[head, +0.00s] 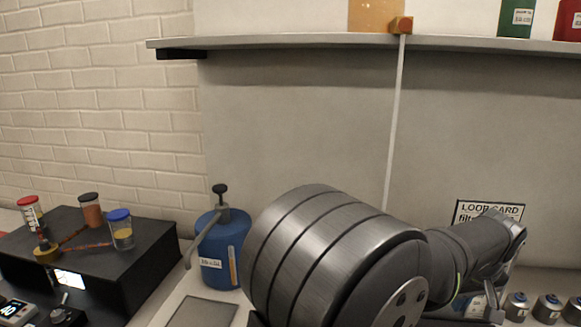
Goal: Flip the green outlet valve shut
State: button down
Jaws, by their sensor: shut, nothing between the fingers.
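My arm fills the middle of the head view, and its wrist bends down at the right. My gripper (495,312) shows small at the lower right, shut and with nothing held. The green outlet valve cannot be made out; my arm covers much of the lower middle. A blue cylinder (222,245) with a black knob on top (220,190), a grey side spout and a white label stands upright left of my arm, apart from my gripper.
A black box (95,245) at the left carries several capped jars. A grey shelf (300,42) crosses the top, and a white strip (396,130) hangs below it. Several small grey canisters (517,306) stand at lower right. A lettered card (488,211) is behind my wrist.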

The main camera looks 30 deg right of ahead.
jog(key=shift+w+a+r+n, duration=0.15)
jog(key=shift+w+n, duration=0.15)
jog(key=shift+n, duration=0.2)
jog(key=c, duration=1.4)
grip_release()
jog(key=shift+c, duration=0.2)
notch_tip(320, 180, up, 7)
jog(key=s+a+g+y, duration=0.1)
jog(key=a+g+y, duration=0.1)
jog(key=shift+m, duration=0.4)
jog(key=f, duration=1.7)
jog(key=shift+d+f, duration=0.1)
jog(key=shift+d, duration=0.15)
